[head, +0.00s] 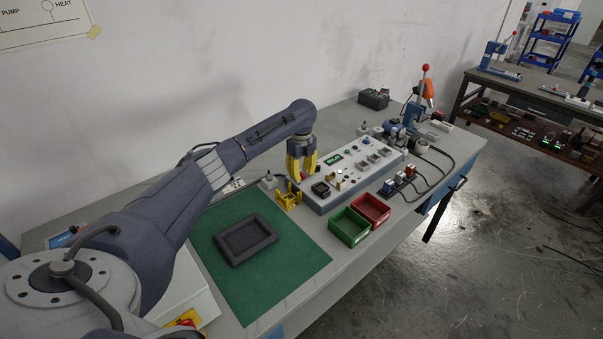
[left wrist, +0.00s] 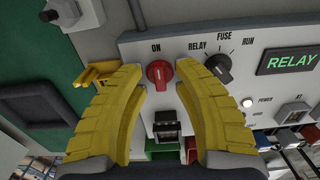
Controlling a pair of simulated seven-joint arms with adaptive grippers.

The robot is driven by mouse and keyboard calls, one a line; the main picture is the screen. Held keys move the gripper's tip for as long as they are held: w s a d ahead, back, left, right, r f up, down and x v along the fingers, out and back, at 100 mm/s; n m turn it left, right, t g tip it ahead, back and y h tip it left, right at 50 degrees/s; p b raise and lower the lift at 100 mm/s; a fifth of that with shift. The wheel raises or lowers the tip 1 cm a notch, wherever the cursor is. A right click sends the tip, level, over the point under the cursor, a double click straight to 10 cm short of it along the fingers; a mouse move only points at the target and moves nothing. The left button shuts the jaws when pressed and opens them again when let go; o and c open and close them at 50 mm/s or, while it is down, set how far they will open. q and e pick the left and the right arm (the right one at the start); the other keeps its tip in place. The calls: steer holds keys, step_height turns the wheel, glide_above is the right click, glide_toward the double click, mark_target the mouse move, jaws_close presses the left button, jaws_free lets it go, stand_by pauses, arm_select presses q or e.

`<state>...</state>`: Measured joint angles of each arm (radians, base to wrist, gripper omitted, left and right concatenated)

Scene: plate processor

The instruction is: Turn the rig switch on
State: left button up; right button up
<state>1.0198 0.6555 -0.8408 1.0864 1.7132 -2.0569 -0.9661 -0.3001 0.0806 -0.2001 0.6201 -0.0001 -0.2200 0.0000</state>
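The red rotary switch (left wrist: 160,75) is on the white panel's face under the label ON in the left wrist view. Its grip bar stands roughly upright; I cannot tell its exact setting. My left gripper (left wrist: 159,80) has its yellow fingers apart, one on each side of the red switch, with gaps visible between. In the head view my left gripper (head: 301,170) points down at the near left end of the rig (head: 330,205) and hides the switch. My right gripper is not in view.
A black selector knob (left wrist: 218,68) marked RELAY, FUSE and RUN sits right of the red switch, close to a finger. A green display (left wrist: 291,60) reads RELAY. A yellow bracket (head: 289,196), green bin (head: 349,227) and red bin (head: 371,209) stand near the rig.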

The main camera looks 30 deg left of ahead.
mark_target(301, 173)
arm_select(q)
step_height(301, 173, up, 12)
steer(key=shift+r, duration=0.1)
stand_by(0.8)
steer(key=shift+f, duration=6.05)
